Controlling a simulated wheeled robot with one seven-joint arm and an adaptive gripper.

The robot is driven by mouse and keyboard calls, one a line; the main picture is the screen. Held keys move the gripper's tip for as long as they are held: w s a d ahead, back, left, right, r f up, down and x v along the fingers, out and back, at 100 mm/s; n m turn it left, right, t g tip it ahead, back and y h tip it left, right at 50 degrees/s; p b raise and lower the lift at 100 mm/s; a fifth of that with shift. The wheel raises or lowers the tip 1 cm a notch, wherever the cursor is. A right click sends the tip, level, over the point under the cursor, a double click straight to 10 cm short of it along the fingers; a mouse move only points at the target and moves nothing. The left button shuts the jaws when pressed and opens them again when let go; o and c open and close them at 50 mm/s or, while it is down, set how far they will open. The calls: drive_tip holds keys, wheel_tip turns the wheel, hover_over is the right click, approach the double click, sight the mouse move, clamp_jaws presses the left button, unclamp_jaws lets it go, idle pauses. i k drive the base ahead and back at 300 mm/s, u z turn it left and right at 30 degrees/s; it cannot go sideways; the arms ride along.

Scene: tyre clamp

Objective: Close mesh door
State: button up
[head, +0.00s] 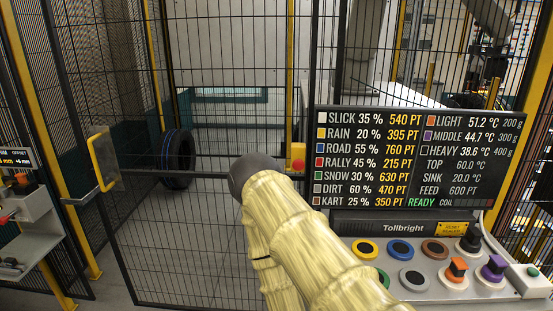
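The mesh door (124,262) is a black-framed wire panel that fills the left and middle of the head view. Its yellow handle (101,161) is on a clear plate near the door's left edge. A gap shows between that edge and the yellow post (42,92) on the left, so the door looks ajar; how far is hard to judge. My arm, in a pale yellow sleeve with a dark rounded joint, rises in front of the door's lower right part and hides some of it. My gripper is not visible, and no contact with the handle shows.
A black tyre with a blue stripe (178,158) stands behind the mesh. A display board (408,158) and a console with coloured buttons (411,279) stand at the right. A red button on a yellow box (298,158) is mid-view. A grey machine (28,222) is at the left edge.

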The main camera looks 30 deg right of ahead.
sight(101, 138)
drive_tip(key=u, duration=0.6)
drive_tip(key=i, duration=0.8)
drive_tip(key=u, duration=0.6)
